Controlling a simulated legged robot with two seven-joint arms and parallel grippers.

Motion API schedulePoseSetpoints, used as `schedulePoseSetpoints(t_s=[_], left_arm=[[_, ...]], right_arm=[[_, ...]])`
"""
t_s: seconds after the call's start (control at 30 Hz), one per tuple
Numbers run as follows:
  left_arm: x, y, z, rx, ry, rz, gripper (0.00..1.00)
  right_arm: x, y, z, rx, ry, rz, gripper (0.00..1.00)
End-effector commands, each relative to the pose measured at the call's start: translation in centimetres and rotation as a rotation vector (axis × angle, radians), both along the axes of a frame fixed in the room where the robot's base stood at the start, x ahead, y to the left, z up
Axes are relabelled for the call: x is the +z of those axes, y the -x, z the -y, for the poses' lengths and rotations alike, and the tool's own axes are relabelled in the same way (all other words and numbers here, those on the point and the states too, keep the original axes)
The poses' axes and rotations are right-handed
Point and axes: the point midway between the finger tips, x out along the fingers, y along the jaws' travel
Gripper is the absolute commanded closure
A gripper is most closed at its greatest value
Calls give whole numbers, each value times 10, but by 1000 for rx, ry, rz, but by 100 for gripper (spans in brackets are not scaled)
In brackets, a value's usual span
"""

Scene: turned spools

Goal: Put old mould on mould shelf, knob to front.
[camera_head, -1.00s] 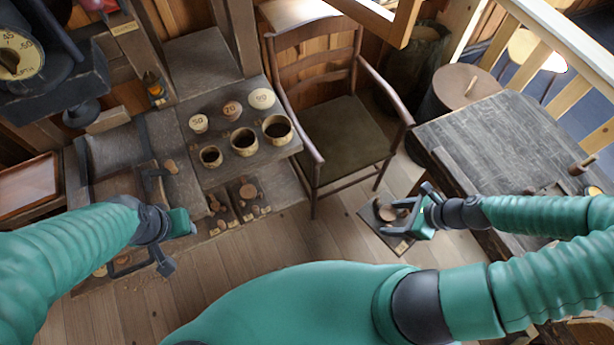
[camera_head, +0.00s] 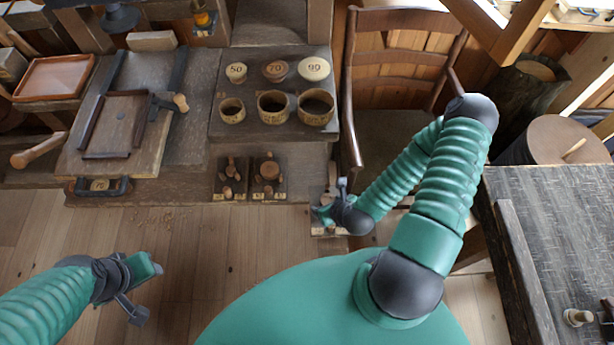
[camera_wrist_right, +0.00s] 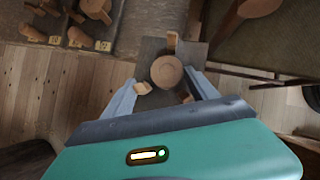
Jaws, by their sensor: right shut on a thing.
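The old mould, a dark board with a round wooden disc and pegs, shows in the right wrist view (camera_wrist_right: 166,72) between the two fingers. In the head view the mould (camera_head: 324,231) is largely hidden by my right gripper (camera_head: 330,200), which is shut on it, just right of the low shelf's moulds. The mould shelf (camera_head: 298,187) seems to be the low ledge under the cup bench. Two similar moulds (camera_head: 228,180) (camera_head: 268,178) sit on it, with pale labels at their front edges. My left gripper (camera_head: 143,288) is open and empty above the floor at left.
The upper bench (camera_head: 222,128) holds several numbered lids and cups. A wooden chair (camera_head: 392,60) stands behind my right arm. A dark table (camera_head: 560,220) is at right. A tray-like frame (camera_head: 118,118) and a mallet (camera_head: 42,150) lie at left. The floor in front is open.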

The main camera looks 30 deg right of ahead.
Motion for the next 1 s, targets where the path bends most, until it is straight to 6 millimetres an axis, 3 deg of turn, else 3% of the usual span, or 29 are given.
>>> schedulePoseSetpoints(t_s=[0.03, 0.13, 0.37, 0.47, 0.53, 0.7, 0.87, 1.0], left_arm=[[-21, 0, 0, 0, 0, 0, 64], [-47, 1, 0, 1, 0, -1, 64], [-111, 1, 0, -1, 0, -1, 64], [-134, 1, 0, -1, 0, -1, 64], [-121, 1, 0, 0, 0, -2, 64], [-118, 1, 0, 0, 0, 0, 64], [-121, 1, 0, 0, 0, -1, 64], [-133, 1, 0, 0, 0, -1, 64]], right_arm=[[-9, -13, 6, 3, 8, 11, 95], [-11, -46, 15, 4, 7, 15, 95], [-14, -67, 20, 2, 4, 11, 95], [-12, -95, 22, 3, 7, 15, 95], [1, -115, 22, 3, 0, 10, 95], [2, -155, 28, 4, -1, 7, 95], [-5, -168, 32, 3, -4, 6, 95], [-31, -167, 33, 1, -6, 4, 95]])
